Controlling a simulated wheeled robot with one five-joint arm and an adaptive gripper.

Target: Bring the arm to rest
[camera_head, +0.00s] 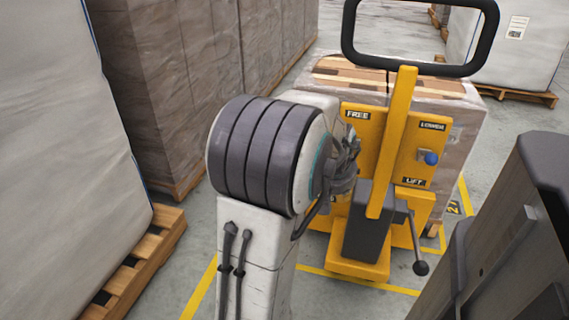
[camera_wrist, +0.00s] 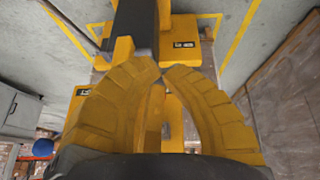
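My gripper (camera_wrist: 163,73) shows close up in the wrist view, its two curved, ribbed fingers tinted yellow. The fingertips meet or nearly meet, and I see nothing held between them. In the head view my gripper (camera_head: 347,165) is partly hidden behind my arm's large grey-banded joint. It is in front of the left side of a yellow lift truck (camera_head: 432,139) with FREE, LOWER and LIFT labels. I cannot tell whether it touches the truck.
A black loop handle (camera_head: 420,69) rises above the truck. A wrapped pallet load (camera_head: 460,125) stands behind it. Tall wrapped stacks (camera_head: 50,130) line the left. A dark grey boxy thing (camera_head: 535,190) stands close at right. Grey floor with yellow lines shows between.

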